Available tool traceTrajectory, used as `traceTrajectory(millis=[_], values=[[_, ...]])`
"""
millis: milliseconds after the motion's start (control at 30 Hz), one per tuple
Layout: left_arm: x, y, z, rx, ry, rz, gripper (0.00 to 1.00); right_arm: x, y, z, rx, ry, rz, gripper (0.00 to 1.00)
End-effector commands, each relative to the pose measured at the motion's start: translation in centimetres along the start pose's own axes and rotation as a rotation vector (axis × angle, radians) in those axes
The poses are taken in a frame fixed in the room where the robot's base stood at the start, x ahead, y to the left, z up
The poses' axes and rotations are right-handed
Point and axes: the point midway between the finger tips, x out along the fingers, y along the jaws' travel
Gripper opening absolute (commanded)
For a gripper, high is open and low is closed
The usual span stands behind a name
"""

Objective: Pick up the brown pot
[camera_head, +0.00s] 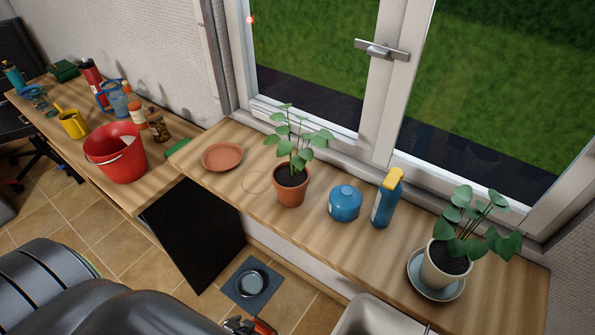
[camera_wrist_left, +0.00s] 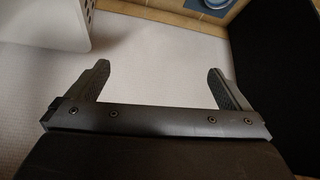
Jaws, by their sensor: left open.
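The brown pot (camera_head: 291,191) is a terracotta pot with dark soil and a leafy green plant. It stands upright on the wooden counter in front of the window, near the middle of the head view. A flat brown saucer (camera_head: 222,157) lies to its left, apart from it. My left gripper (camera_wrist_left: 160,85) shows in the left wrist view with its two fingers spread wide and nothing between them. The pot is not in that view, and the gripper is away from it.
Right of the pot stand a round blue container (camera_head: 345,204), a blue bottle (camera_head: 387,203) with a yellow top, and a white pot (camera_head: 440,268) with a plant. A red bucket (camera_head: 116,157) stands on the left counter. A sink (camera_head: 375,318) is at the bottom.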

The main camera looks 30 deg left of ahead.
Motion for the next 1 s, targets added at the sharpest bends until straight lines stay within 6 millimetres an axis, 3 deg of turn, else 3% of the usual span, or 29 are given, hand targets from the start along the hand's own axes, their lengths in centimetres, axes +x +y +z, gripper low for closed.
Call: traceTrajectory(millis=[33, 167, 300, 500, 600, 733, 867, 1000], values=[[-2.4, 0.4, -3.6, -0.004, 0.060, 0.004, 1.00, -1.7, -0.3, 0.4, 0.004, -0.009, -0.006, 0.12], [-7.2, 1.2, -11.3, -0.010, 0.208, 0.013, 1.00, -3.9, -1.1, 1.5, 0.011, -0.029, -0.017, 0.12], [-13.6, 1.6, -19.2, -0.015, 0.367, 0.014, 1.00, -6.2, -1.4, 1.9, 0.015, -0.039, -0.023, 0.12], [-22.6, 1.5, -27.6, -0.014, 0.559, 0.002, 1.00, -8.4, -0.4, 0.8, 0.009, -0.028, -0.014, 0.12], [-25.7, 1.3, -30.0, -0.011, 0.621, -0.005, 1.00, -9.1, 0.2, 0.0, 0.006, -0.017, -0.009, 0.12], [-27.9, 1.2, -31.6, -0.009, 0.665, -0.010, 1.00, -9.4, 0.5, -0.3, 0.004, -0.013, -0.005, 0.12], [-27.9, 1.2, -32.7, -0.006, 0.678, -0.011, 1.00, -10.0, 0.5, -0.3, 0.004, -0.013, -0.006, 0.12], [-26.4, 1.2, -34.1, -0.004, 0.678, -0.011, 1.00, -11.1, 0.6, -0.3, 0.005, -0.015, -0.006, 0.12]])
